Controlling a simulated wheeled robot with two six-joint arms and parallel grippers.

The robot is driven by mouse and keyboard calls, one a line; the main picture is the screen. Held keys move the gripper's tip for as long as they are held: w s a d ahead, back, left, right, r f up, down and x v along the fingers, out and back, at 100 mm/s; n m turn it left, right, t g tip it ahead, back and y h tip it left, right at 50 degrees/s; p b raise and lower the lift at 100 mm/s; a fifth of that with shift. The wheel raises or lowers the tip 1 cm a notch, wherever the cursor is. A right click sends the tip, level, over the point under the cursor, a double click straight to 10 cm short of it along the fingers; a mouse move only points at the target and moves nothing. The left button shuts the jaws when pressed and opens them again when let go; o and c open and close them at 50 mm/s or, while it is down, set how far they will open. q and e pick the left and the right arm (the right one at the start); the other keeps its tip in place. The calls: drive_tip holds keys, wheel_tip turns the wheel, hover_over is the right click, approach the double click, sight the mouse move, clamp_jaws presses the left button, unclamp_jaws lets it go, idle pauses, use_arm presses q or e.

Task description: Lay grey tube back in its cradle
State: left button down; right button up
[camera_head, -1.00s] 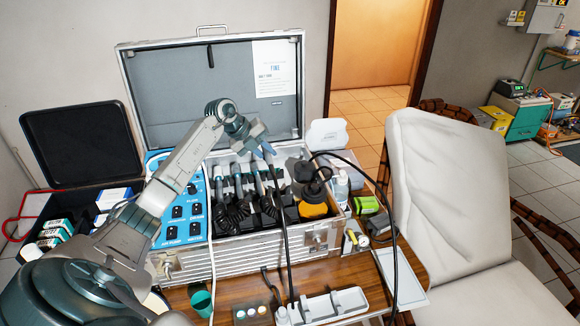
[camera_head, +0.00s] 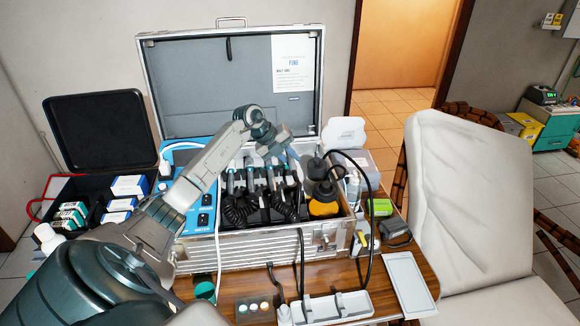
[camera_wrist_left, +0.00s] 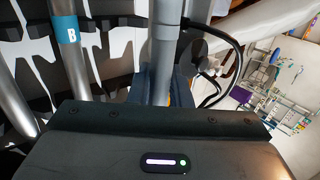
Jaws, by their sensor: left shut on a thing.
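The grey tube (camera_wrist_left: 166,50) runs upright through the middle of the left wrist view, between the blue-edged jaws of my left gripper (camera_wrist_left: 160,88), which is shut on it. In the head view, my left gripper (camera_head: 284,147) is over the back of the open metal case, above the row of handpieces. A small part of the tube (camera_head: 294,153) shows beside the jaws there. White forked cradles (camera_wrist_left: 112,45) on a black rack show left of the tube; which one belongs to it, I cannot tell. My right gripper is out of view.
A handpiece with a blue "B" band (camera_wrist_left: 67,30) stands close left of the tube. A black hose (camera_wrist_left: 232,55) loops on its right. The metal case (camera_head: 265,245) holds black coiled cords and a yellow-based bottle (camera_head: 324,208). A white tray (camera_head: 335,308) stands in front.

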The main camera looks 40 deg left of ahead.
use_arm(q)
wheel_tip(320, 180, down, 2)
drive_tip(key=shift+f+b, duration=0.15)
drive_tip(key=shift+b, duration=0.15)
drive_tip(key=shift+f, duration=0.35)
drive_tip(key=shift+f+b, duration=0.65)
drive_tip(key=shift+f, duration=0.05)
drive_tip(key=shift+r, duration=0.2)
drive_tip(key=shift+f, duration=0.15)
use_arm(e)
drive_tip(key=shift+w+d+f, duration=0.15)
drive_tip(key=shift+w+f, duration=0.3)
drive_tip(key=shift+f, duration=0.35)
use_arm(q)
drive_tip(key=shift+f, duration=0.25)
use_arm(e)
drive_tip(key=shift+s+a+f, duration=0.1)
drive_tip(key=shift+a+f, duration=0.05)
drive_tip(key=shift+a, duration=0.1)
use_arm(q)
drive_tip(key=shift+f, duration=0.15)
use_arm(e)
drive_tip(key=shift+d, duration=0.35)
use_arm(q)
drive_tip(key=shift+f+b, duration=0.3)
drive_tip(key=shift+f, duration=0.35)
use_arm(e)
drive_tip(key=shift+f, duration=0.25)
